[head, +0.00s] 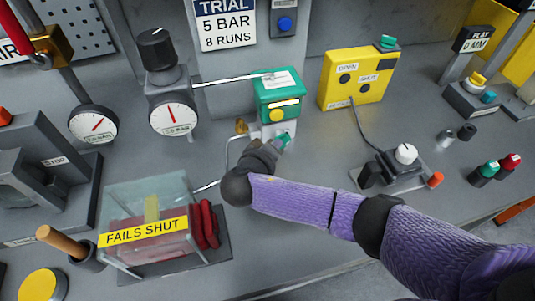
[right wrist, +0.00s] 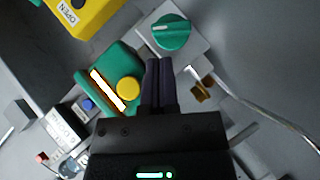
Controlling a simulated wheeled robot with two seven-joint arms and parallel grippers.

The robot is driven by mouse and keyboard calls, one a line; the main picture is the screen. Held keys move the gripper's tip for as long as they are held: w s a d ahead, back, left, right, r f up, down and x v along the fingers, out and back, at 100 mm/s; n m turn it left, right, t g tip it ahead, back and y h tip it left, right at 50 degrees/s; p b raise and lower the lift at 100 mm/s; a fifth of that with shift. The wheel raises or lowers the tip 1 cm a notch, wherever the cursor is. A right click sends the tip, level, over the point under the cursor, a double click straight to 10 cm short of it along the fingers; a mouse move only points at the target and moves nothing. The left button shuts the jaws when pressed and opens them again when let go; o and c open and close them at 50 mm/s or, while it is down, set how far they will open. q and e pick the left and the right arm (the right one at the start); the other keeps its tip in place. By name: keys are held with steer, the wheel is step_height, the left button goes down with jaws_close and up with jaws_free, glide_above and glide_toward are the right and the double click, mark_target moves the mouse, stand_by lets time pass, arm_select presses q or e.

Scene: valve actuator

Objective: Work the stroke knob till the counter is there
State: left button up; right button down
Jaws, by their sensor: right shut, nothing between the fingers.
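The green box (head: 281,84) with a pale display strip (head: 284,104) and a yellow button (head: 277,115) stands at the middle; I take it as the counter, its reading too small to tell. A green knob (head: 285,139) sits on the pale block below it. In the right wrist view the knob (right wrist: 171,32) shows a white pointer line. My right gripper (head: 276,147) is shut and empty, beside the green knob. In the right wrist view its fingertips (right wrist: 158,62) lie just short of the knob; contact cannot be told. My left gripper is out of view.
Two gauges (head: 173,117) stand to the left. A clear box marked FAILS SHUT (head: 145,235) is at front left. A yellow OPEN/SHUT box (head: 357,77) is at back right, with a white-knobbed unit (head: 405,153) nearer. A thin pipe runs close by my gripper.

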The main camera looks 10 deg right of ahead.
mark_target(285, 137)
steer(key=shift+b+x, duration=0.3)
steer(key=shift+x, duration=0.9)
steer(key=shift+w+d+f, duration=0.1)
steer(key=shift+w+d, duration=0.05)
arm_select(q)
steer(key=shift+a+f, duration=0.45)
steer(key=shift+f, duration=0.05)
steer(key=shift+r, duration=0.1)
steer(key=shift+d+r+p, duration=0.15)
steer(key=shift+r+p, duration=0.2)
steer(key=shift+p, duration=0.1)
arm_select(e)
steer(key=shift+d+y, duration=0.15)
steer(key=shift+y, duration=0.15)
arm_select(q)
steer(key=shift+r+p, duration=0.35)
arm_select(e)
steer(key=shift+m+y, duration=0.3)
steer(key=shift+m, duration=0.1)
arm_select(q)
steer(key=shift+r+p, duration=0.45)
arm_select(e)
steer(key=shift+d+r+g+y, duration=0.2)
steer(key=shift+r+g+y, duration=0.05)
steer(key=shift+g+y, duration=0.05)
